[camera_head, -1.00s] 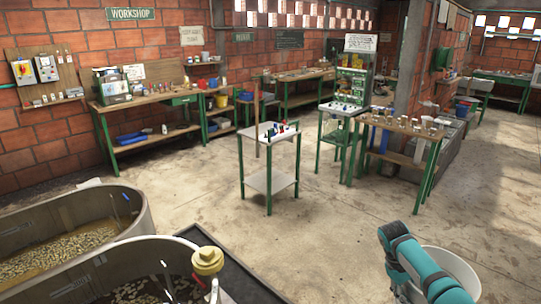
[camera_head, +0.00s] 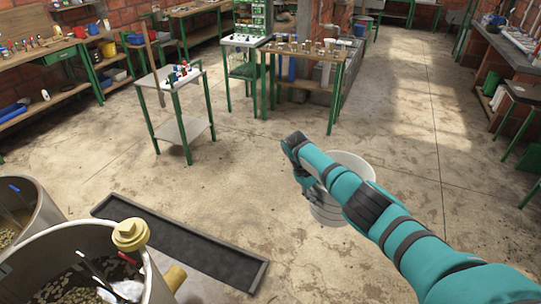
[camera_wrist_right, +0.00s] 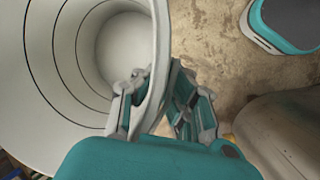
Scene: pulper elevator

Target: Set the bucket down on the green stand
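A white bucket (camera_head: 328,212) is partly hidden behind my right arm in the head view. In the right wrist view the bucket (camera_wrist_right: 112,52) fills the upper left, and its inside looks empty. My right gripper (camera_wrist_right: 155,78) has one finger on each side of the bucket's pale rim or handle and is shut on it. In the head view my right gripper (camera_head: 311,181) is at the bucket's left side. A small table (camera_head: 183,131) with green legs stands at the centre left; I cannot tell whether it is the green stand. My left gripper is not in view.
Small coloured items stand on the small table's top. A longer green-legged table (camera_head: 300,52) with cups stands behind. Round tanks (camera_head: 75,245) and a dark floor tray (camera_head: 190,250) are at lower left. A bench (camera_head: 510,55) lines the right; the middle floor is open.

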